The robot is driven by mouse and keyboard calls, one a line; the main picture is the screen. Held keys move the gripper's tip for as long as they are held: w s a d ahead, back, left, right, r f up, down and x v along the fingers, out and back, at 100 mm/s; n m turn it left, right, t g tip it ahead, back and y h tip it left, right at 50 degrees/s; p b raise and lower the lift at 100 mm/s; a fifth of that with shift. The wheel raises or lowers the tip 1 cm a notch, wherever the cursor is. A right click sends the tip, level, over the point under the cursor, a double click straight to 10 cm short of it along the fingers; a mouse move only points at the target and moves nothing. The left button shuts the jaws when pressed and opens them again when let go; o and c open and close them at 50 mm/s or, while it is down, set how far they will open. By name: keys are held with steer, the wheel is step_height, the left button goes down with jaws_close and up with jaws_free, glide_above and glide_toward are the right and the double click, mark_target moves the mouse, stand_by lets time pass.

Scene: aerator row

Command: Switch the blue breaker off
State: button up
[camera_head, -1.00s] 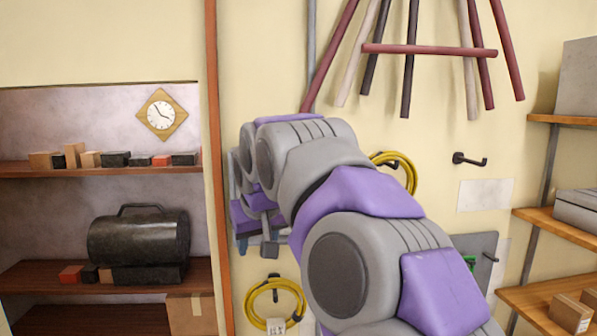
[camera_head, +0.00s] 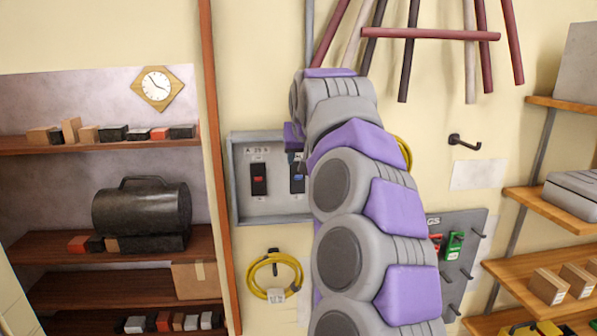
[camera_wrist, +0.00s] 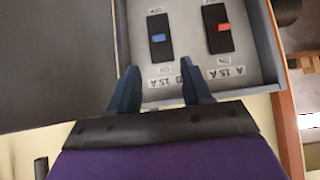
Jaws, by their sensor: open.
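The blue breaker (camera_head: 297,178) is a black switch with a blue toggle in a grey wall box (camera_head: 234,190), partly hidden by my arm. It shows fully in the wrist view (camera_wrist: 160,45), where the labels are upside down. A red breaker (camera_head: 259,180) sits beside it, to the left in the head view and to the right in the wrist view (camera_wrist: 219,40). My gripper (camera_wrist: 160,90) is open and empty, its blue fingers spread at the box's edge, pointing at the blue breaker and apart from its toggle. The head view mostly hides the gripper.
A yellow hose coil (camera_head: 275,275) hangs below the box. A pegboard (camera_head: 470,245) with red and green items and a black hook (camera_head: 465,142) are to the right. Shelves (camera_head: 110,262) stand at left, wooden shelves (camera_head: 555,207) at right.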

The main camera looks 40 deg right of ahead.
mark_target(299, 175)
steer(key=p+x, duration=0.2)
steer(key=x, duration=0.9)
steer(key=shift+d, duration=0.1)
jaws_close()
